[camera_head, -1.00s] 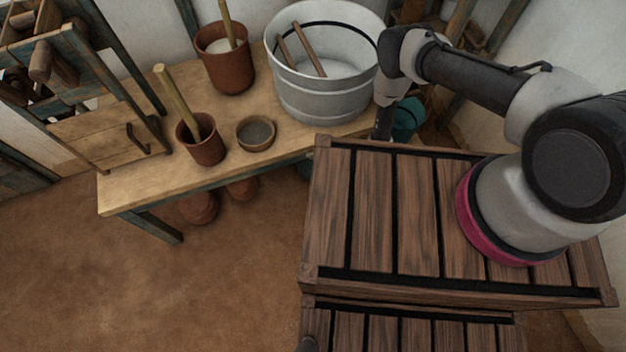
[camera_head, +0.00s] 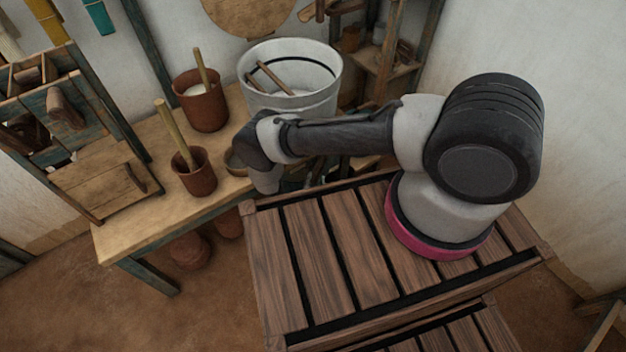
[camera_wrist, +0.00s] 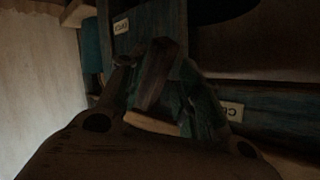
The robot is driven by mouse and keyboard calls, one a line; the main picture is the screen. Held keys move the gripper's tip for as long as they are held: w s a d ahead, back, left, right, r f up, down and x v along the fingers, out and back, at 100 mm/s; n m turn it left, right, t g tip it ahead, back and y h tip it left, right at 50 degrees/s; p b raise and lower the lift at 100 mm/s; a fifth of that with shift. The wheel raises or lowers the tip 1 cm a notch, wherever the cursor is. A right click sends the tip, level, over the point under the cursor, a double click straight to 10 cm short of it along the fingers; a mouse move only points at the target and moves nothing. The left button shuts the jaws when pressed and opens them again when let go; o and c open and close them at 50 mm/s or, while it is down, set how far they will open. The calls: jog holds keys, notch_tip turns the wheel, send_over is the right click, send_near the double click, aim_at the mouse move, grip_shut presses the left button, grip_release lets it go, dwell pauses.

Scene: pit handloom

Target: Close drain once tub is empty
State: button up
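The large pale grey tub (camera_head: 318,105) stands on the wooden bench in the head view, with two wooden sticks leaning inside. Something whitish shows low inside it; I cannot tell whether this is liquid or the bare bottom. In the wrist view, a dark wooden handle (camera_wrist: 155,72) stands in front of blue-green boards, near two small labels, one at upper left (camera_wrist: 121,27) and one at right (camera_wrist: 231,111). My gripper (camera_wrist: 158,72) has a finger on each side of this handle; the dark picture hides whether they touch it. In the head view my arm hides the gripper.
A brown pot with a stick (camera_head: 200,100) and a smaller pot with a stick (camera_head: 193,170) stand on the bench (camera_head: 135,222), left of the tub. A small bowl (camera_head: 233,162) is partly behind my arm. A wooden rack (camera_head: 75,140) stands at the left.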

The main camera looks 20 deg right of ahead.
aim_at(315, 177)
jog(key=shift+x, duration=1.65)
jog(key=shift+d, duration=0.1)
grip_shut()
